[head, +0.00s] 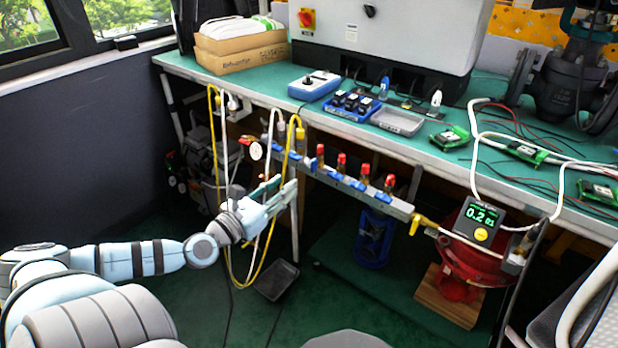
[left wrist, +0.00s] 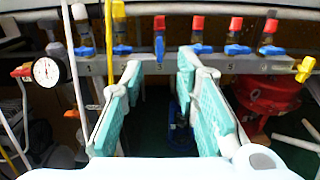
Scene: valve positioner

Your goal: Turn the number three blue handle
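A grey manifold bar (head: 347,188) runs below the bench front with a row of small blue handles. In the left wrist view the number three blue handle (left wrist: 160,47) sits under a red cap, above the mark 3. It looks upright, while its neighbours lie crosswise. It also shows in the head view (head: 314,165). My left gripper (head: 280,190) is open and empty, in front of the bar and to its left in the head view. In the left wrist view its two green-padded fingers (left wrist: 160,70) point at the bar, one either side of handle three, apparently short of it. My right gripper is out of view.
A pressure gauge (left wrist: 46,71) and white and yellow hoses (head: 222,140) hang left of the bar. A yellow handle (head: 420,222) and a digital display (head: 480,219) are at its right end. The green bench top (head: 270,88) overhangs above.

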